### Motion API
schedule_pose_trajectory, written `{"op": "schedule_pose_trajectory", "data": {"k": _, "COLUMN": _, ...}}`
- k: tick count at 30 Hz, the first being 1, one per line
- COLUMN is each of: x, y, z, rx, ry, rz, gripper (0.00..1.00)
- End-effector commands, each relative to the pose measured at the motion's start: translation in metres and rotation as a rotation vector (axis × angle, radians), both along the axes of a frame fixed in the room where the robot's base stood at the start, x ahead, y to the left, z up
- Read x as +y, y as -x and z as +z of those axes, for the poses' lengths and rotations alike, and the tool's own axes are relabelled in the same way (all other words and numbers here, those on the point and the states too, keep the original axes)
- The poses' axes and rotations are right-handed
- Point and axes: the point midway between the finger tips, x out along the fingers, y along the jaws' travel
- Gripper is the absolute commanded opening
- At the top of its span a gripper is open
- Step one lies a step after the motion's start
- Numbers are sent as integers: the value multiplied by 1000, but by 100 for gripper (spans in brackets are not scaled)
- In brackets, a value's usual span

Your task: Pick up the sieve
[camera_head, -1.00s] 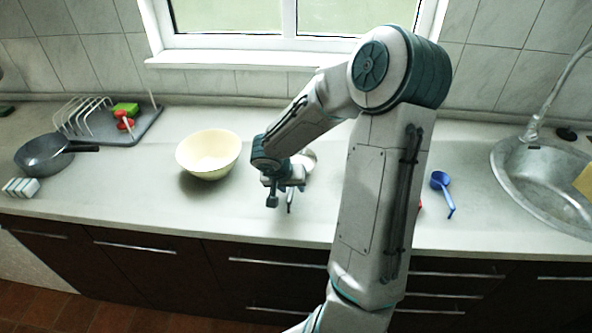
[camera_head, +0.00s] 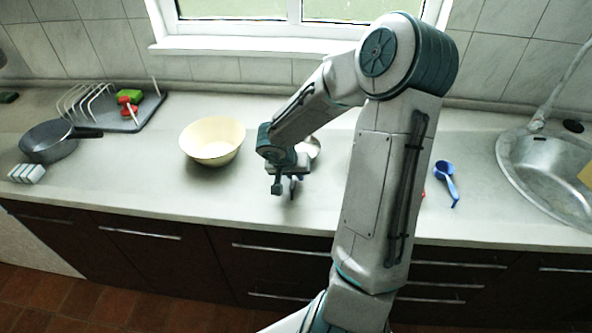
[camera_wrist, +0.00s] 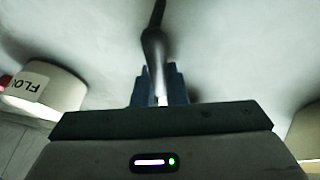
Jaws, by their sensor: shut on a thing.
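My gripper (camera_head: 293,186) is low over the counter, to the right of the cream bowl. In the wrist view its blue fingers (camera_wrist: 160,93) are shut on a dark handle (camera_wrist: 154,45), which runs up out of the top of the picture. I take this to be the sieve's handle.
The cream bowl (camera_head: 212,142) stands left of the gripper. A dark pan (camera_head: 48,142) and a dish rack (camera_head: 92,108) are farther left. A blue ladle (camera_head: 446,183) and the sink (camera_head: 545,172) are at right. The wrist view shows a container labelled flour (camera_wrist: 50,92).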

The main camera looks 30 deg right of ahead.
Motion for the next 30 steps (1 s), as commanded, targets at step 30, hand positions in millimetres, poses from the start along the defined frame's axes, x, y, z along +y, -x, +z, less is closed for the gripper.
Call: {"op": "schedule_pose_trajectory", "data": {"k": 30, "x": -107, "y": 32, "z": 106, "rx": -1, "ry": 0, "rz": -1, "gripper": 0}}
